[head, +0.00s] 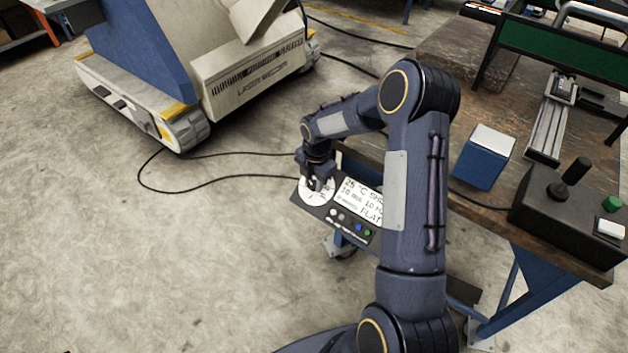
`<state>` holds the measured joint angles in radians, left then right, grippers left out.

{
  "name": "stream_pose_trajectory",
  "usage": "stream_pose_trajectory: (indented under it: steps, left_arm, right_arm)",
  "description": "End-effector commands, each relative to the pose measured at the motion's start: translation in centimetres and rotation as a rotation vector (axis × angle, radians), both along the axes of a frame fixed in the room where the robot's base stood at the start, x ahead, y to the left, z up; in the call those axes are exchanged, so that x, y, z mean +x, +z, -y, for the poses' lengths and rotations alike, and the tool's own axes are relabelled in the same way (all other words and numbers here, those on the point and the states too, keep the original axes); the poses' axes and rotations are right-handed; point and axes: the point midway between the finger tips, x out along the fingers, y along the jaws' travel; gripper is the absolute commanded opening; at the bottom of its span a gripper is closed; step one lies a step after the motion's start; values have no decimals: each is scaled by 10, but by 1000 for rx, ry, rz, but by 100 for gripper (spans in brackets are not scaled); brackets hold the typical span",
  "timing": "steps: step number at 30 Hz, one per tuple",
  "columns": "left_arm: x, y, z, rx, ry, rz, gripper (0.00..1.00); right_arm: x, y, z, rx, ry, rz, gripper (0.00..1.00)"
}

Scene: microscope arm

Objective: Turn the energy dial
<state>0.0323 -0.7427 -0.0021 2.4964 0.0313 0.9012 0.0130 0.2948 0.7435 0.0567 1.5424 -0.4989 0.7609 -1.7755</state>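The energy dial (314,194) is a round white face with dark marks on the left part of a dark control panel (325,213). My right gripper (318,183) is over the dial, its fingers pointing down onto its centre. The fingers are small here and cover the middle of the dial, so I cannot tell whether they are closed on a knob. Right of the dial, a white display (358,200) shows black text, partly hidden by my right arm. My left gripper is not in view.
Small coloured buttons (358,228) line the panel's lower edge. A workbench (470,205) at the right carries a blue box (484,158) and a black joystick box (570,205). A large wheeled machine (250,80) stands back left. Black cables (215,181) cross the open floor.

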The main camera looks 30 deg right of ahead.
Motion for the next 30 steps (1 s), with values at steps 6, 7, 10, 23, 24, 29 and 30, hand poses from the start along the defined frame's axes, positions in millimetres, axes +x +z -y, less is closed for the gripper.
stream_pose_trajectory:
  steps: [6, 7, 10, 23, 24, 29, 30]
  left_arm:
    - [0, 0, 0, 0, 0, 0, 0]
    - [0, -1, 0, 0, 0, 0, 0]
    - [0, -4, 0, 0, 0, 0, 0]
    - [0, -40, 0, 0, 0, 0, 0]
    - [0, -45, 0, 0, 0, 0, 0]
    - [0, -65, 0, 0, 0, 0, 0]
    - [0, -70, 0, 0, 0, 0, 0]
  right_arm:
    - [0, 0, 0, 1, -2, 2, 6]
    - [0, 0, 0, 1, -4, 3, 6]
    - [0, -1, 0, 5, -18, 12, 6]
    - [-4, -5, 1, 62, -234, 154, 6]
    - [-5, -6, 1, 71, -263, 171, 6]
    - [-6, -7, 0, 101, -374, 244, 6]
    - [-6, -7, 0, 108, -400, 262, 6]
